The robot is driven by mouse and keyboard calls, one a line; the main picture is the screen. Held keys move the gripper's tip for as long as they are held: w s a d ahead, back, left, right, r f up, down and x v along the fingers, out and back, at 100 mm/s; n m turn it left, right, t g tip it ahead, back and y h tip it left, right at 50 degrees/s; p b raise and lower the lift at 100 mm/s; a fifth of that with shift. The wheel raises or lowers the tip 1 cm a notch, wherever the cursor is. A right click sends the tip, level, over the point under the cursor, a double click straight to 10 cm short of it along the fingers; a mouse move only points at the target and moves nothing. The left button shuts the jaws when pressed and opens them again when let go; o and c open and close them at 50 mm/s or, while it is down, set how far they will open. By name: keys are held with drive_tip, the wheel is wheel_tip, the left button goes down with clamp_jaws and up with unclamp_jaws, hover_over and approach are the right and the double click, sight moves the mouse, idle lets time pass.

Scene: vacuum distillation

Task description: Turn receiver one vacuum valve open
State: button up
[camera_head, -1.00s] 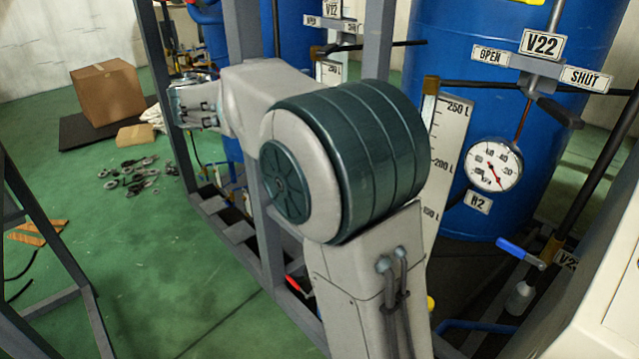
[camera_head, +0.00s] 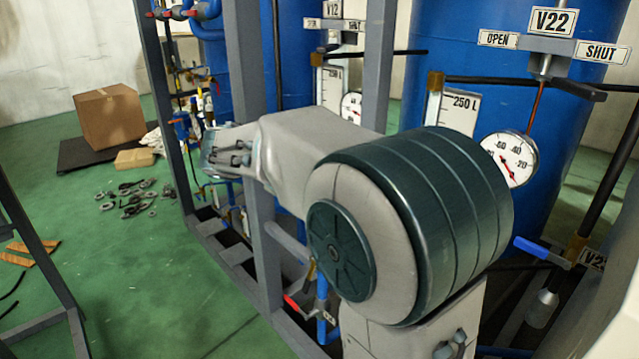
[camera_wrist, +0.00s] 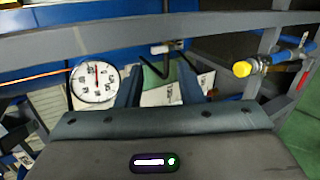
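The V12 sign (camera_head: 332,8) is at the top of the head view on the nearer-left blue tank (camera_head: 295,75), with small OPEN and SHUT plates below it. A dark bar runs below these plates; the V12 lever itself is too small and partly hidden to read. My gripper (camera_wrist: 160,78) shows in the wrist view with two blue-grey fingers apart and nothing clearly held between them. In the head view the wrist end of my arm is left of the V12 plates and lower, by the frame; the fingertips are not clear there.
The V22 sign (camera_head: 552,21) and its dark lever (camera_head: 572,90) are on the right tank. Grey frame posts (camera_head: 376,75) stand close to my arm. A dial gauge (camera_wrist: 95,81) and a yellow-ended valve (camera_wrist: 243,68) show in the wrist view.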

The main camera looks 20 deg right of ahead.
drive_tip(key=shift+s+f, duration=0.15)
drive_tip(key=shift+f, duration=0.15)
